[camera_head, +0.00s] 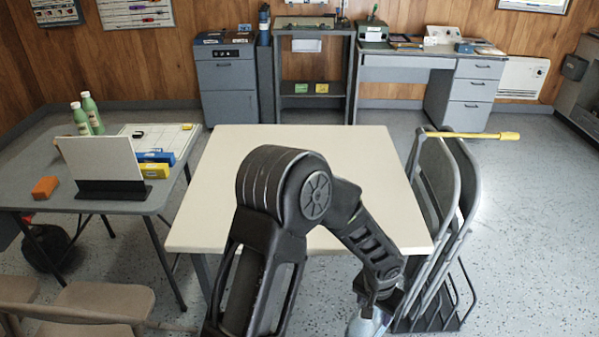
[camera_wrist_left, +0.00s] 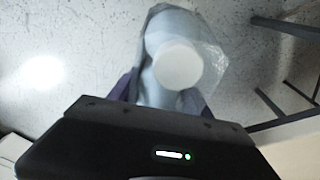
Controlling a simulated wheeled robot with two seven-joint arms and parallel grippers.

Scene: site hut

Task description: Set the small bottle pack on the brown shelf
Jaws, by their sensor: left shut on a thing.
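The small bottle pack (camera_wrist_left: 168,28) is wrapped in clear film, with a round white cap facing the left wrist camera. Its pale blue-white side also shows at the bottom edge of the head view (camera_head: 366,326), mostly cut off. My left gripper (camera_wrist_left: 160,92) is shut on the pack, with dark fingers on both sides of it. In the head view my left arm crosses in front of the cream table, and its wrist hangs down beyond the table's near right corner. The pack is over the speckled floor. I cannot make out a brown shelf. My right gripper is not in view.
The cream table (camera_head: 240,150) has a bare top. Folded chairs (camera_head: 437,180) stand in a rack at its right, with a yellow-handled bar (camera_head: 480,135) across them. A grey table (camera_head: 30,165) with bottles and a white panel is at left. Grey furniture lines the back wall.

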